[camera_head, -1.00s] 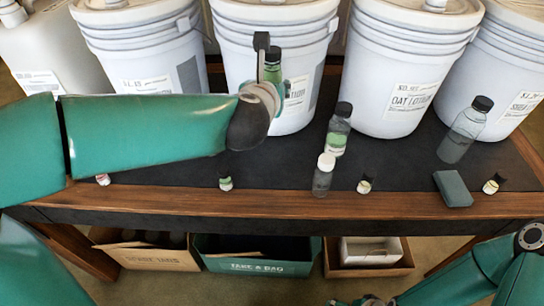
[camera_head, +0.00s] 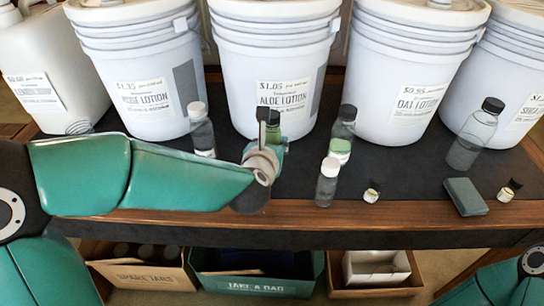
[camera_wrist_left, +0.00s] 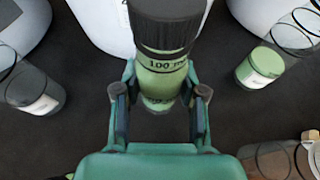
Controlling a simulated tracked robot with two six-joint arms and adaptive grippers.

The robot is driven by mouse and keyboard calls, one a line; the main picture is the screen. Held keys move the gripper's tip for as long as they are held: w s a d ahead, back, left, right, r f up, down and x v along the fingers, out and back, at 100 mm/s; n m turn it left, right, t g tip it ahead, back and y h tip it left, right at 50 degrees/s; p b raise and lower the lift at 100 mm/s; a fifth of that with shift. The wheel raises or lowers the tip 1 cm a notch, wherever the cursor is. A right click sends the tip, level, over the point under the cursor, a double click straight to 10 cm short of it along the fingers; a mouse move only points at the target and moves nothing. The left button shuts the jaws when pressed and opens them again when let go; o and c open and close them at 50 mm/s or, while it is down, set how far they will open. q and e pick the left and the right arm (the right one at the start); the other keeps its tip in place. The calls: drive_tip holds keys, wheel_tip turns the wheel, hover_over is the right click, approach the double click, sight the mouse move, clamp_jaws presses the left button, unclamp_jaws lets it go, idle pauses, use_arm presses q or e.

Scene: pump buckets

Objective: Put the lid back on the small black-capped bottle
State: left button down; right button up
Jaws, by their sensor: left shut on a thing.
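My left gripper (camera_head: 270,138) is in front of the aloe lotion bucket. It is shut on a small green-filled bottle (camera_wrist_left: 163,77) with a ribbed black cap (camera_wrist_left: 165,28). The cap sits on top of the bottle. In the head view only the cap (camera_head: 273,117) and upper part show; the gripper hides the rest. I cannot tell whether the cap is tight or whether the bottle's base touches the mat. Another black-capped bottle with green contents (camera_head: 341,148) stands to its right. My right gripper is out of view; only part of that arm shows.
A white-capped bottle (camera_head: 203,137) stands left of the gripper and another (camera_head: 326,188) to its right. A larger black-capped bottle (camera_head: 469,143) and a dark block (camera_head: 465,197) are farther right. White buckets (camera_head: 279,65) line the back. Bins (camera_head: 257,286) sit below.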

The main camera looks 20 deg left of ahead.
use_arm(q)
drive_tip(key=shift+f+b, duration=0.65)
drive_tip(key=shift+f, duration=1.45)
drive_tip(key=shift+f, duration=0.1)
drive_tip(key=c, duration=0.7)
unclamp_jaws()
drive_tip(key=shift+o, duration=0.2)
drive_tip(key=p+v, duration=0.1)
drive_tip(key=v, duration=1)
drive_tip(key=shift+w, duration=0.15)
drive_tip(key=shift+s+d+r, duration=0.1)
drive_tip(key=shift+s+r, duration=0.2)
drive_tip(key=shift+s, duration=0.3)
